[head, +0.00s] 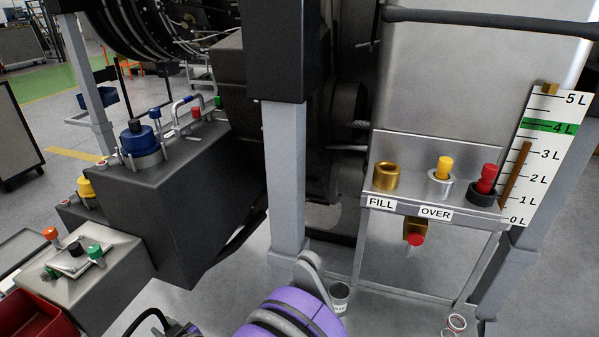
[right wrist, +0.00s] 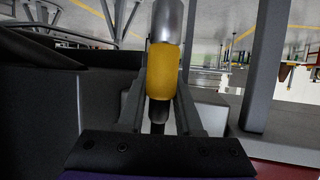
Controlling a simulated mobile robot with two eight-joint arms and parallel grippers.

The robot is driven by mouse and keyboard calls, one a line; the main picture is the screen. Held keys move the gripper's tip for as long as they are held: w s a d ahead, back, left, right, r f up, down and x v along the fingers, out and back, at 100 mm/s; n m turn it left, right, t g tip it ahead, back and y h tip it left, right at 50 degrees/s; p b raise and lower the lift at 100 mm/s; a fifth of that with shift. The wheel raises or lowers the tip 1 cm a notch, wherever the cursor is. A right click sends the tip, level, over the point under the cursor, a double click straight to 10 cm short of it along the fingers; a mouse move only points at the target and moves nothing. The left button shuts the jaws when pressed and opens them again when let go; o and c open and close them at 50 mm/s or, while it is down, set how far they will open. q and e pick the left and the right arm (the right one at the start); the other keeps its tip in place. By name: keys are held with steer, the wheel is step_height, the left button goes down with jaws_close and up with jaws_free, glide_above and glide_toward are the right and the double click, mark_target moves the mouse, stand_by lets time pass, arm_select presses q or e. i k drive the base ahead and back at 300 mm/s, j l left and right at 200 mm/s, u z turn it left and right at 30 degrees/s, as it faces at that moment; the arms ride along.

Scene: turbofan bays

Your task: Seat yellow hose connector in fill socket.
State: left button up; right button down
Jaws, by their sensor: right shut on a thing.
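My right gripper (right wrist: 161,95) is shut on the yellow hose connector (right wrist: 161,72) in the right wrist view. A silver cylindrical part extends from the connector at the top, and a dark part shows between the fingers below. In the head view, purple and grey links of my own arm show at the bottom, but the held connector cannot be made out. The gold fill socket (head: 386,176) stands empty on the tank's ledge, above the FILL label (head: 381,202). My left gripper is not in view.
Right of the fill socket are a silver OVER socket (head: 440,186) with a yellow plug (head: 445,165) and a dark socket with a red plug (head: 487,178). A red-knobbed valve (head: 415,239) hangs below. A grey post (head: 284,180) stands left; a level board (head: 545,155) stands right.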

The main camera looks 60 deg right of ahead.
mark_target(386, 178)
steer(key=z, duration=1.95)
steer(key=k+j+z, duration=0.1)
steer(key=z, duration=0.3)
steer(key=k+z, duration=0.15)
steer(key=z, duration=0.3)
